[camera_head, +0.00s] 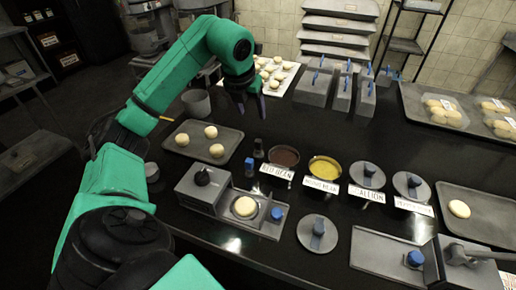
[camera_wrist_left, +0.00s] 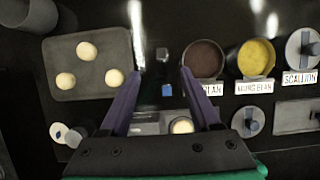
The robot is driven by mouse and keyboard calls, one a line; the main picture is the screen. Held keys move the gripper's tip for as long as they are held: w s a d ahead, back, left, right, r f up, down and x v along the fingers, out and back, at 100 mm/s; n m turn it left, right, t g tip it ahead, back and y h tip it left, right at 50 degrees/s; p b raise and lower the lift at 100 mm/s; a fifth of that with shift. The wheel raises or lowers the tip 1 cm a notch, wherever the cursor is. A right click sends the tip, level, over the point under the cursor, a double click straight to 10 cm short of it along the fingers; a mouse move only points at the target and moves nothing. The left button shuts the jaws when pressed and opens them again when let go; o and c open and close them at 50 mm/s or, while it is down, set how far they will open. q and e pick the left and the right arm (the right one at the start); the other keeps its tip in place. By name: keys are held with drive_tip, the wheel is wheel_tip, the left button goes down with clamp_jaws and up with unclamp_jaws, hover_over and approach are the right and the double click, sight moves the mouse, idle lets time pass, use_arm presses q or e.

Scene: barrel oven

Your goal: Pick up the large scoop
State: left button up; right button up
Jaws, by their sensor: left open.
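Two small upright items stand close together left of the red bean bowl: a blue-topped one (camera_head: 249,167) and a dark one (camera_head: 258,148). They may be scoops, but I cannot tell which, if either, is the large scoop. My left gripper (camera_head: 250,103) is open and empty, pointing down above the counter behind them. In the left wrist view its two purple fingers (camera_wrist_left: 162,75) are spread apart, and the blue-topped item (camera_wrist_left: 166,90) shows between them, lower down and apart from them. My right gripper is not in view.
A tray (camera_head: 176,147) with three dough balls lies to the left. The red bean bowl (camera_head: 284,156) and the yellow mung bean bowl (camera_head: 324,168) stand to the right. A grey device (camera_head: 205,187) stands in front. Several grey containers (camera_head: 313,88) stand behind; the counter between is clear.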

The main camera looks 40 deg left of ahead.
sight(258, 141)
use_arm(q)
drive_tip(key=x, duration=0.5)
drive_tip(key=p+x, duration=0.1)
drive_tip(key=x, duration=0.4)
drive_tip(key=s+p+x, duration=0.1)
drive_tip(key=x, duration=0.5)
drive_tip(key=shift+s+d+f, duration=0.1)
drive_tip(key=shift+d+f, duration=0.15)
drive_tip(key=shift+f, duration=0.35)
clamp_jaws()
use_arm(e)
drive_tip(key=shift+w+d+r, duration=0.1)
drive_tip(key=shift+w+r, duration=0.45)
